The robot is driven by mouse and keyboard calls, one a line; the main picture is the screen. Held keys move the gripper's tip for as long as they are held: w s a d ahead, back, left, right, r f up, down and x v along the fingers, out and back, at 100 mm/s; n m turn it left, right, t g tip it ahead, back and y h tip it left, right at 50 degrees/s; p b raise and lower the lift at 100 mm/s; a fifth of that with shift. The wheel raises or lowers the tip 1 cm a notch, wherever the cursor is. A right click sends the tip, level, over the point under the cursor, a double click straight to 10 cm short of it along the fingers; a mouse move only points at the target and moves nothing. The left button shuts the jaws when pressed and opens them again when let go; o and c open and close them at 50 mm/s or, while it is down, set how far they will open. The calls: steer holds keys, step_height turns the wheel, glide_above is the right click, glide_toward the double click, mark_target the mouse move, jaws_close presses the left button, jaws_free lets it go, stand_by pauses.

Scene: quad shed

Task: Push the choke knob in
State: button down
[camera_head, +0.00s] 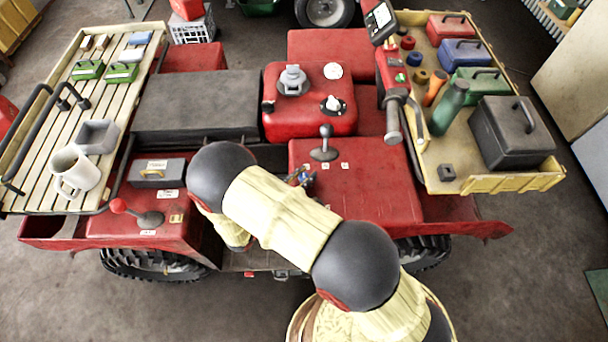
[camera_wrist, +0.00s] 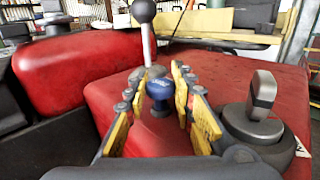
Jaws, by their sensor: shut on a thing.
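The choke knob (camera_wrist: 160,90), a round blue knob with pale lettering on its face, stands out from the red bodywork in the middle of the wrist view. My gripper (camera_wrist: 160,78) has its two yellow-padded fingers on either side of the knob and is shut on it.
A grey key switch (camera_wrist: 262,110) stands close to the right of my fingers. A ball-topped lever (camera_wrist: 147,35) rises just behind the knob; it also shows in the head view (camera_head: 326,140). The black seat (camera_head: 195,103) and loaded racks, such as the slatted rack (camera_head: 58,125), lie farther off.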

steer(key=shift+f, duration=0.15)
steer(key=c, duration=1.6)
jaws_free()
steer(key=shift+o, duration=0.3)
steer(key=v, duration=1.2)
